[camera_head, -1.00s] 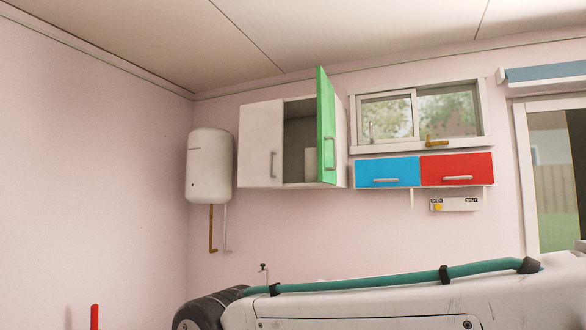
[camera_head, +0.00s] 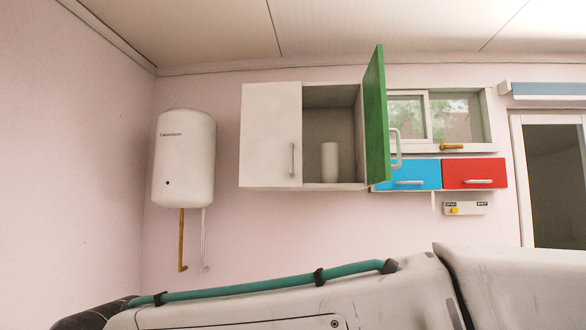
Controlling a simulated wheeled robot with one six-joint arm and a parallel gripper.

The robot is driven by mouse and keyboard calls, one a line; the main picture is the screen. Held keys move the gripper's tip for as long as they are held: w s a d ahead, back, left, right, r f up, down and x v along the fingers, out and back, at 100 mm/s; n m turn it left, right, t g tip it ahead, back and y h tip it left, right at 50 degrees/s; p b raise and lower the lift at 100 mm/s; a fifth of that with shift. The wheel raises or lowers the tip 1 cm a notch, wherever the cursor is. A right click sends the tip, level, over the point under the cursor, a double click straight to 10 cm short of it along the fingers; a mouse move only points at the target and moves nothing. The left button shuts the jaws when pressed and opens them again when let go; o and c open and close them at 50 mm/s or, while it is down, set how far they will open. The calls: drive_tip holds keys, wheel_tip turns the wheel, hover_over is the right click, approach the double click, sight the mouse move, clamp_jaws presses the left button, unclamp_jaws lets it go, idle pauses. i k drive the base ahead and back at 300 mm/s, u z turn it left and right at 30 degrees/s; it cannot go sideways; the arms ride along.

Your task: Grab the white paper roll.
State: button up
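The white paper roll (camera_head: 330,162) stands upright inside the wall cabinet (camera_head: 271,186), in its open right compartment. The roll is fully in view through the opening. The cabinet's green door (camera_head: 376,118) stands open to the right of the compartment. The white left door (camera_head: 270,137) is closed. My arm crosses the bottom of the picture, below the cabinet. My gripper is not in view.
A white water heater (camera_head: 184,158) with two pipes hangs left of the cabinet. Blue (camera_head: 409,174) and red (camera_head: 475,173) drawers sit to the right, under a window (camera_head: 450,118). A small switch panel (camera_head: 466,208) is below them. The wall under the cabinet is bare.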

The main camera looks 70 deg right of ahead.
sight(330, 155)
drive_tip(key=i, duration=0.55)
drive_tip(key=z, duration=2.4)
